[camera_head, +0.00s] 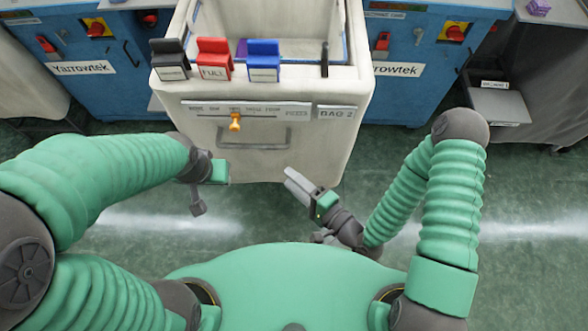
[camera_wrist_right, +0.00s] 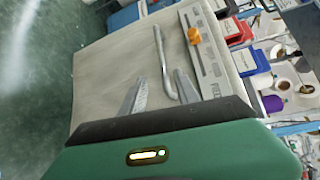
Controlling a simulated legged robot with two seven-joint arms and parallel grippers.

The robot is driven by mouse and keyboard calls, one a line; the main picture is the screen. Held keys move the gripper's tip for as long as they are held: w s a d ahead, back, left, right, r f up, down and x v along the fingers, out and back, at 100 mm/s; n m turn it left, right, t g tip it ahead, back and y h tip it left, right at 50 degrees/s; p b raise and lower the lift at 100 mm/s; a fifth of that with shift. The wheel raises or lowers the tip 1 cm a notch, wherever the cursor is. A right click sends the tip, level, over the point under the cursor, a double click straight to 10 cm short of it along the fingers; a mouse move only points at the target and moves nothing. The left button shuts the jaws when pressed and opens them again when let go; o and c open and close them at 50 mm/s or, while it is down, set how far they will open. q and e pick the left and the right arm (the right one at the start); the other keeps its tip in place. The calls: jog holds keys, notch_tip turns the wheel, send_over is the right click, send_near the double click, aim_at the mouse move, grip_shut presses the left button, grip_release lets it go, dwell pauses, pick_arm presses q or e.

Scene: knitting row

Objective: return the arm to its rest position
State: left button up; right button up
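My right gripper (camera_head: 291,178) is in front of the cream bin, low and near its front face, with its pale fingers pointing up and left. In the right wrist view its two fingers (camera_wrist_right: 160,78) are apart with nothing between them, and the bin front is beyond them. My right arm is bent, its elbow out to the right. My left gripper (camera_head: 199,188) is left of the bin's lower front, seen end-on; its fingers cannot be made out. I see nothing held in it.
The cream bin (camera_head: 310,160) has an orange slider knob (camera_head: 235,122) and a bar handle (camera_wrist_right: 163,60) on its front. Black (camera_head: 169,60), red (camera_head: 214,60) and blue (camera_head: 264,61) clips sit on its rim. Blue machines (camera_head: 420,90) stand behind. Green floor (camera_head: 330,215) is clear around my grippers.

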jog(key=w+d+r+n+g+h+p, duration=0.1)
jog(key=w+d+n+g+h+p, duration=0.15)
jog(key=d+n+h, duration=0.35)
jog(key=w+d+r+n+g+h+p, duration=0.1)
jog(key=w+d+n+g+h+p, duration=0.2)
jog(key=d, duration=0.6)
jog(key=s+d+r+g+h+p, duration=0.1)
jog(key=s+d+r, duration=0.1)
jog(key=s+r, duration=0.2)
jog(key=s+d+r+n+g+h+p, duration=0.1)
jog(key=s+d+r+g, duration=0.1)
jog(key=r, duration=0.6)
jog(key=shift+s+d+n+h, duration=0.35)
jog(key=shift+s+d, duration=0.5)
jog(key=shift+s, duration=0.3)
jog(key=shift+w, duration=0.1)
